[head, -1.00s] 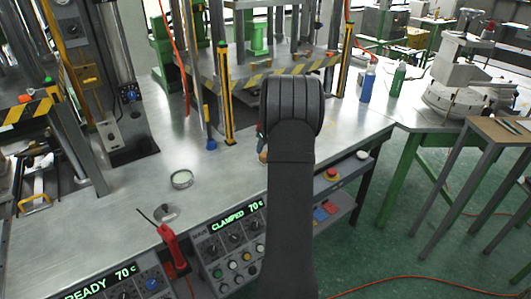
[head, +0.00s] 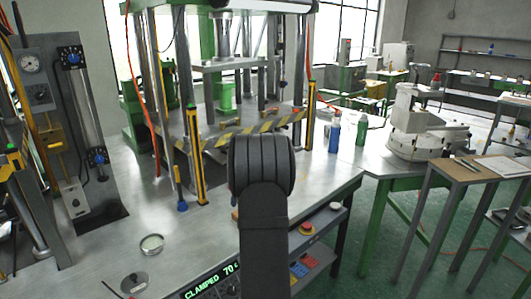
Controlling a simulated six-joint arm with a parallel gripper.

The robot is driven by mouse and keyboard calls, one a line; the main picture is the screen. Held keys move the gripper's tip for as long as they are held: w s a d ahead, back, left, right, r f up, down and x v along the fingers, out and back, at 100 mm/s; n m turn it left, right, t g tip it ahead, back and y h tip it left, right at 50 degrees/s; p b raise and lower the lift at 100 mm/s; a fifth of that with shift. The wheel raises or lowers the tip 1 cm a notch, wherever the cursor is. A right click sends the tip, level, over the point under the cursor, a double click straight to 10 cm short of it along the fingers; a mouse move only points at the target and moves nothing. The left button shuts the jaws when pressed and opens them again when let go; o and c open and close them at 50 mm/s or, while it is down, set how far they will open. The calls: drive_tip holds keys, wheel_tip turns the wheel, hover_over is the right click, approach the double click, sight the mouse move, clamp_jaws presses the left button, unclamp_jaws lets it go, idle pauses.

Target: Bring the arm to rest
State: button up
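My dark arm rises from the bottom centre of the head view, with a thick rounded joint at its top in front of the metal workbench (head: 110,245). My gripper does not show; it is out of view or hidden behind the arm. The arm covers part of the bench front and part of the press base.
A press with a yellow-black striped edge (head: 240,131) stands behind the arm. A round tin (head: 152,244) and a small disc (head: 134,283) lie on the bench at left. Blue (head: 335,135) and green (head: 361,129) bottles stand right of the press. A wooden-topped stand (head: 480,172) is at right.

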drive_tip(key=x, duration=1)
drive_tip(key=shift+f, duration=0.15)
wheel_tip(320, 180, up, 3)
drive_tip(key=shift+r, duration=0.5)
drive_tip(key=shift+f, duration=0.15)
